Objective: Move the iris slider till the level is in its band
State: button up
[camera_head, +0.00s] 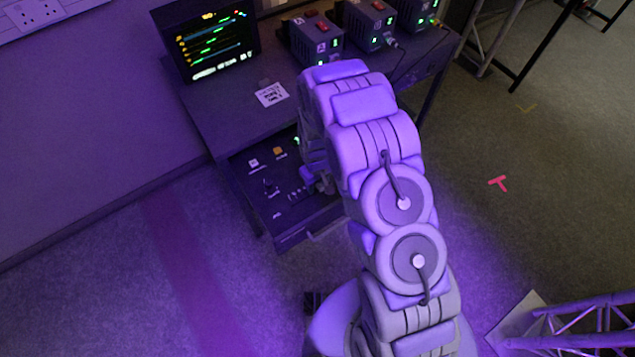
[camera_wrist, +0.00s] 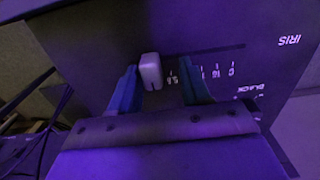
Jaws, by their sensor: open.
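The iris slider's pale knob (camera_wrist: 151,71) shows in the wrist view, on a dark panel (camera_wrist: 228,38) with a slot and printed scale marks. The word IRIS is printed to the right of the slot. My gripper (camera_wrist: 160,88) is open, with one blue finger to the left of the knob and one to the right. The right finger stands farther from the knob than the left one, and I cannot tell whether either touches it. In the head view my arm hides the slider. The screen (camera_head: 211,40) shows coloured level lines, too small to read.
The panel stands low under a dark desk (camera_head: 222,113). Several grey boxes with red switches (camera_head: 315,38) and a small white card (camera_head: 271,95) are on the desk. Truss (camera_head: 585,325) stands at the lower right. Carpet to the right is mostly clear.

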jog(key=shift+c, duration=0.4)
jog(key=shift+d+r, duration=0.1)
jog(key=shift+d, duration=0.65)
jog(key=c, duration=0.7)
jog(key=shift+s+a, duration=0.1)
jog(key=shift+a, duration=0.35)
grip_shut()
jog(key=shift+s+a+p, duration=0.45)
jog(key=shift+s+a, duration=0.1)
jog(key=shift+s, duration=0.1)
jog(key=shift+o, duration=2.4)
grip_release()
jog(key=o, duration=0.3)
jog(key=shift+w+a, duration=0.15)
jog(key=shift+w, duration=0.05)
